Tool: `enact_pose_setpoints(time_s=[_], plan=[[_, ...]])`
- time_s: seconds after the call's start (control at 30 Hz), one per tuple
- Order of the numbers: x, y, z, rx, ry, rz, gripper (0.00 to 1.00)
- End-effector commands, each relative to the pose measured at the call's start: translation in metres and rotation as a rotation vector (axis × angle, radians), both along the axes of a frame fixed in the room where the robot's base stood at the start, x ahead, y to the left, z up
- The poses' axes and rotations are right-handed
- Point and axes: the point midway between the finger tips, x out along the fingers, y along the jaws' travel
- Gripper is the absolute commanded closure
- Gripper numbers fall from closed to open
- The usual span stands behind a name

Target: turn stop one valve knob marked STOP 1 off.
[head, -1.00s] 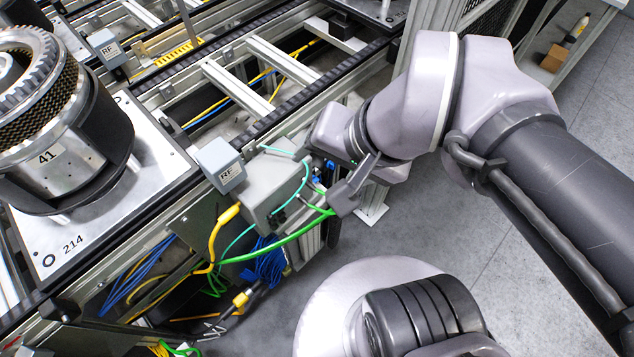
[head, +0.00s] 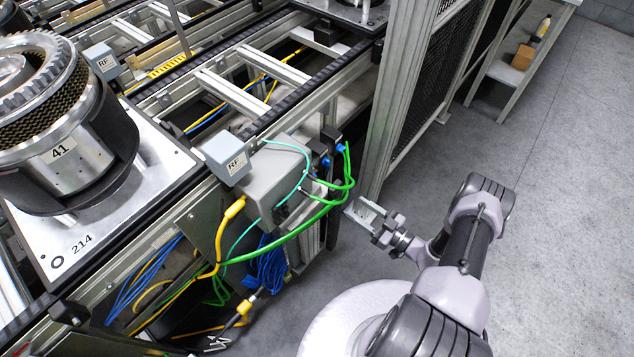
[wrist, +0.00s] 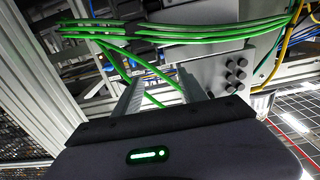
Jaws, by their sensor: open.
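No knob marked STOP 1 can be read in either view. Small blue parts (head: 325,161) with black bodies sit at the right end of the grey box (head: 262,185) on the conveyor's side; I cannot tell whether one is the valve knob. My gripper (head: 362,212) is to the right of and below these parts, apart from them, open and empty. In the wrist view, the two fingers of my gripper (wrist: 160,82) point toward green cables (wrist: 180,35) that cross in front. A grey box face with several dark round fittings (wrist: 236,75) is right of the fingers.
Green cables (head: 300,228) loop out from the box's right end, close to my gripper. A fence post (head: 385,130) stands behind. A grey RF box (head: 228,158) and a pallet marked 214 (head: 110,225) are left. The floor at right (head: 560,190) is clear.

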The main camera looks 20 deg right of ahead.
Motion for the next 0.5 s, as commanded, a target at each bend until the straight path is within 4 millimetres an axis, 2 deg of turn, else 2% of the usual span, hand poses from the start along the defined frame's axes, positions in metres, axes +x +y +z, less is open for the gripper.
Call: enact_pose_setpoints(time_s=[0.17,0.5], plan=[[0.03,0.025,-0.002,0.002,0.001,0.008,0.51],[0.11,0.084,-0.002,-0.001,-0.001,0.009,0.51]])
